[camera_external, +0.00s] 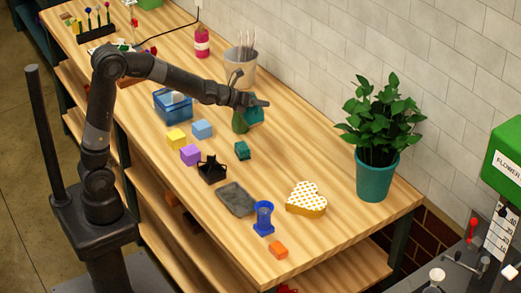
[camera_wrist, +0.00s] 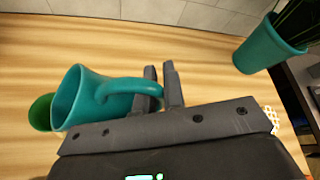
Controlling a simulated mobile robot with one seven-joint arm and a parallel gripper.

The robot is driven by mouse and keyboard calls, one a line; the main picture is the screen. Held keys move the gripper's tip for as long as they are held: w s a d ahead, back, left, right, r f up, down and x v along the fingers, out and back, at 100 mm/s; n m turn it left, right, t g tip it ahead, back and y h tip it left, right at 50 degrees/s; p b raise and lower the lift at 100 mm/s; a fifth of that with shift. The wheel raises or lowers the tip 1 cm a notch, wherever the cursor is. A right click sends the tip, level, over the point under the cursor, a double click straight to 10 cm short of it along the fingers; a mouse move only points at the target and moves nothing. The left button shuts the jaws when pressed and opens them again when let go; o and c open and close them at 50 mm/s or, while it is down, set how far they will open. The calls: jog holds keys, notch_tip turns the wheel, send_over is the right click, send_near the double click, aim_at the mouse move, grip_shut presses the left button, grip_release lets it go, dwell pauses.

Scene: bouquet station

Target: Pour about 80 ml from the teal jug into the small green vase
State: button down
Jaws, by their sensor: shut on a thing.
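The teal jug (camera_wrist: 92,100) is held by its handle between the fingers of my gripper (camera_wrist: 162,84) in the wrist view. Its mouth faces left there, towards the small green vase (camera_wrist: 41,112), which is partly hidden behind the jug. In the external view the jug (camera_external: 255,112) is at my gripper (camera_external: 254,101), and the green vase (camera_external: 239,123) stands on the table just left of it and slightly lower. The jug looks tilted, but its exact angle is unclear. No stream of water can be made out.
A grey pot with thin sticks (camera_external: 240,67) and a pink bottle (camera_external: 202,42) stand behind. A blue bin (camera_external: 173,106), coloured cubes (camera_external: 190,154) and a black stand (camera_external: 212,169) lie nearer. A potted plant (camera_external: 371,178) stands right; wood between it and the jug is clear.

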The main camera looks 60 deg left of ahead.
aim_at(262, 120)
jog(key=shift+d+f+m+y+p, duration=0.2)
jog(key=shift+f+m+y+p, duration=0.1)
jog(key=shift+f, duration=0.3)
jog(key=shift+f, duration=0.15)
jog(key=shift+d+f+p, duration=0.2)
jog(key=shift+f+p, duration=0.3)
jog(key=shift+f, duration=0.1)
dwell(1.1)
jog(key=shift+f+m+y, duration=0.3)
jog(key=shift+f, duration=0.2)
jog(key=shift+s+d+f+p, duration=0.1)
jog(key=shift+d+f+p, duration=0.1)
jog(key=shift+f+p, duration=0.25)
jog(key=shift+d+f+m+y+p, duration=0.1)
jog(key=shift+d+m+y+p, duration=0.1)
jog(key=shift+m+y+p, duration=0.15)
jog(key=shift+d+f, duration=0.1)
jog(key=shift+d, duration=0.1)
